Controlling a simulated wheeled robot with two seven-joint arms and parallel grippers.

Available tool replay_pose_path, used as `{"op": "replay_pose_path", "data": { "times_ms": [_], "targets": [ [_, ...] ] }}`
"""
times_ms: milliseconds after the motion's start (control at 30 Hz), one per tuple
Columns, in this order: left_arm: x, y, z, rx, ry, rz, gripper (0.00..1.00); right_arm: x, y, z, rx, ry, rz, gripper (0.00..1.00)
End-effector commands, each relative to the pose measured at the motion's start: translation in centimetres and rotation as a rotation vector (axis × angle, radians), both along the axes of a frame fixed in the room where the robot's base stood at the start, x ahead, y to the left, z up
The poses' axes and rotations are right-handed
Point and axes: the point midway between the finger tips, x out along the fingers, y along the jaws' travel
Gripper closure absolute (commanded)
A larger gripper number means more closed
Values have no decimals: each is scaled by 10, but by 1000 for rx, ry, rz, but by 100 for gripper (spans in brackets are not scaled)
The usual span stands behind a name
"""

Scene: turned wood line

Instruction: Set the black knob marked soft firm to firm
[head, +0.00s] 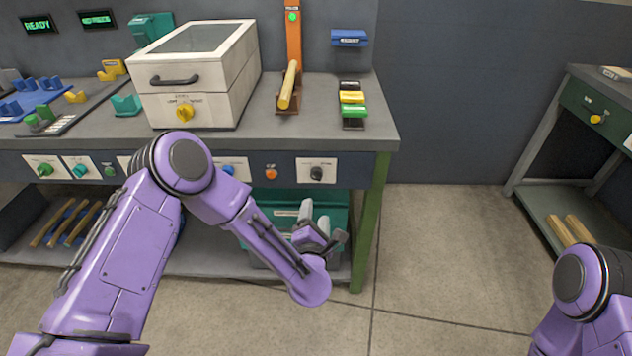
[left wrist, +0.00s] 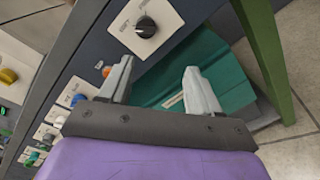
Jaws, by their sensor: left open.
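The black knob (head: 316,173) sits on a white plate (head: 328,163) at the right end of the bench's front panel. In the left wrist view the knob (left wrist: 146,27) shows near the top, with printed words on its plate at two sides. The words are too small to read surely, and I cannot tell which one the knob points at. My left gripper (head: 314,217) is below the knob in the head view, apart from it. In the left wrist view its two pale fingers (left wrist: 160,85) are spread and empty. My right gripper is out of the picture.
An orange button (head: 271,174) and a blue knob (head: 229,169) sit left of the black knob. A green bench leg (head: 375,205) stands to its right. A teal bin (left wrist: 215,72) lies below the panel. Floor to the right is clear.

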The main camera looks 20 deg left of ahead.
Motion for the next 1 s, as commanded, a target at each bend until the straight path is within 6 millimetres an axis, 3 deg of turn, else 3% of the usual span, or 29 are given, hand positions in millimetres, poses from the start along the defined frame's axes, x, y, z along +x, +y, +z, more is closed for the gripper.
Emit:
{"op": "replay_pose_path", "data": {
  "times_ms": [33,133,400,600,933,967,1000],
  "targets": [
    [9,2,13,-72,-62,28,37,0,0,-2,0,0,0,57],
    [23,4,25,-136,-111,50,37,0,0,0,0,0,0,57],
    [78,18,25,-131,-108,46,37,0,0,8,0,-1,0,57],
    [108,26,24,-129,-105,44,37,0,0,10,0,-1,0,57],
    [115,28,23,-129,-103,42,37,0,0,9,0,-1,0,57],
    [115,28,23,-129,-103,42,44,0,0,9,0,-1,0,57],
    [115,28,23,-129,-103,42,57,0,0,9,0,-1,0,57]
  ]
}}
